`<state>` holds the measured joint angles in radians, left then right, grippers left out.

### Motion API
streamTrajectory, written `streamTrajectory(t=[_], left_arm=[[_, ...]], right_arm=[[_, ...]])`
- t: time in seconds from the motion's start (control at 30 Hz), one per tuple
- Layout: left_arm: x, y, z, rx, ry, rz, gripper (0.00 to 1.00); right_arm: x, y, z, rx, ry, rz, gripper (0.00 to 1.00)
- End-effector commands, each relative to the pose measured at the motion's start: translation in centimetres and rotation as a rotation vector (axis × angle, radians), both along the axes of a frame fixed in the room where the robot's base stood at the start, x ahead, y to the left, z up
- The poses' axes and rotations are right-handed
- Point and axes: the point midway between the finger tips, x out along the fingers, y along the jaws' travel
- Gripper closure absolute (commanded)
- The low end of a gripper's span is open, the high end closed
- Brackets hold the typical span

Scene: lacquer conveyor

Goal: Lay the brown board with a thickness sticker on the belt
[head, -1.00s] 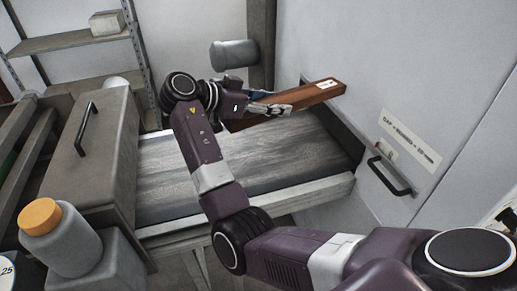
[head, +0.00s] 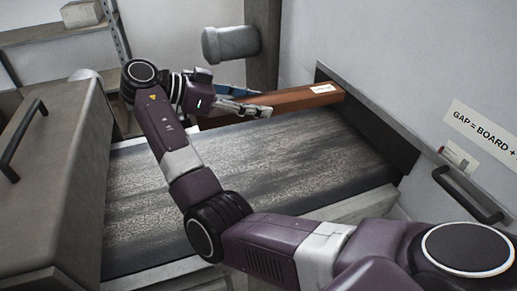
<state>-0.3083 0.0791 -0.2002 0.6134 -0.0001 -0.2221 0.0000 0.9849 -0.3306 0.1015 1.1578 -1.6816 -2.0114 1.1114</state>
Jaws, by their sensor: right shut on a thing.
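The brown board (head: 290,99) with a white sticker (head: 322,89) near its right end is along the far side of the grey conveyor belt (head: 270,165). It is roughly level, and its right end is by the dark slot in the machine wall. Whether the board touches the belt cannot be told. The board's left part is partly hidden behind the gripper and arm. My left gripper is not in view.
A grey machine housing (head: 45,185) with a black handle stands at the left. A white panel with a "GAP = BOARD" label (head: 483,131) and a black handle (head: 468,196) is at the right. A grey cylinder (head: 231,43) hangs beside a post behind the board. The belt's middle is clear.

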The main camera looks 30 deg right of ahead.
Motion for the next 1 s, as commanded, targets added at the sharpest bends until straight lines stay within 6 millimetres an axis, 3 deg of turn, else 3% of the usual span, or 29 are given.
streamTrajectory(t=[0.1,0.3,0.53,1.0], left_arm=[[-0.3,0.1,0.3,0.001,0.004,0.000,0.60],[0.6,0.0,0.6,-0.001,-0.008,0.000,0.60],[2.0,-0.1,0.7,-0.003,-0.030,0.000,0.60],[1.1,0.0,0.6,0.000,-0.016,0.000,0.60]], right_arm=[[-0.1,-0.1,-3.0,-0.006,0.003,-0.001,0.94],[0.0,-0.1,-7.2,-0.005,0.001,0.001,0.94],[0.0,-0.1,-8.7,-0.004,-0.004,0.000,0.94],[0.1,-0.1,-14.3,-0.004,-0.003,0.002,0.94]])
